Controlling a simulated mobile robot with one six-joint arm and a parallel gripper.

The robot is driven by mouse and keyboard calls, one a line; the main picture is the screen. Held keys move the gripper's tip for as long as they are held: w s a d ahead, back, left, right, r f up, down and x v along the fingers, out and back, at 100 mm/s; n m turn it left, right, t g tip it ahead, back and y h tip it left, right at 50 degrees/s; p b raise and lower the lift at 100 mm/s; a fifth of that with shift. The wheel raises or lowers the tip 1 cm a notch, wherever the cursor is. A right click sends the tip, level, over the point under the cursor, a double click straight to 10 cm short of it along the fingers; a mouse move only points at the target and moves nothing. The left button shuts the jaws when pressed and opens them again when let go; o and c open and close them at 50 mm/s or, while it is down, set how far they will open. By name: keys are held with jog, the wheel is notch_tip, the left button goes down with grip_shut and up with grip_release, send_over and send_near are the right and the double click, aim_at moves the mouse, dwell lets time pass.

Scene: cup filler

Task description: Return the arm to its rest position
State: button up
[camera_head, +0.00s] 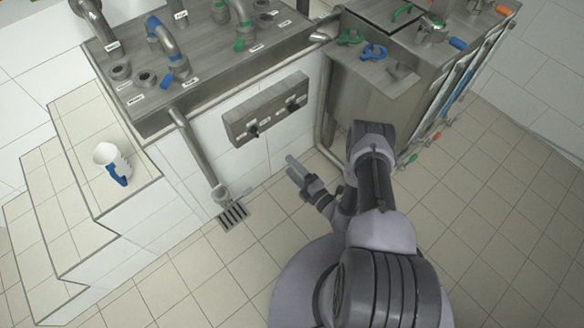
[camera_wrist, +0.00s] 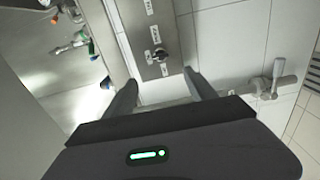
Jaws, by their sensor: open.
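My gripper (camera_head: 291,169) is in front of the tiled wall below the metal control panel, over the floor to the right of the drain pipe. Its two fingers (camera_wrist: 162,88) are apart in the wrist view, with nothing between them. My arm reaches up and bends over to the left from my base in the head view. The metal control panel (camera_head: 266,109) with black knobs is on the tiled wall. It also shows beyond my fingers in the wrist view (camera_wrist: 150,27).
A white cup with a blue handle (camera_head: 114,164) stands on a tiled step at left. A metal tank (camera_head: 375,95) with valves stands close to my arm. A pipe (camera_head: 194,150) runs down to a floor drain (camera_head: 232,216). The floor at right is clear.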

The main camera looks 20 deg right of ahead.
jog(key=w+a+r+n+g+y, duration=0.1)
jog(key=a+r+n+g+y, duration=0.25)
jog(key=r+n, duration=0.4)
jog(key=a+r+n+g+y, duration=0.3)
jog(key=a+r+n+g, duration=0.15)
jog(key=r, duration=0.55)
jog(key=w+a+r+n+g+y, duration=0.1)
jog(key=a+r+n+g+y, duration=0.3)
jog(key=r+n, duration=0.4)
jog(key=s+a+r+n+g+h, duration=0.4)
jog(key=s+r+n+g, duration=0.1)
jog(key=s+r+n, duration=0.55)
jog(key=s+d+r+n+t+h, duration=0.3)
jog(key=s+d+r+n+h, duration=0.1)
jog(key=s+n+h, duration=0.1)
jog(key=s+d+r+n+t+h, duration=0.3)
jog(key=s+d+r+n+h, duration=0.2)
jog(key=s+n, duration=0.3)
jog(key=shift+r+n+h, duration=0.3)
jog(key=shift+n+h, duration=0.15)
jog(key=shift+n, duration=0.7)
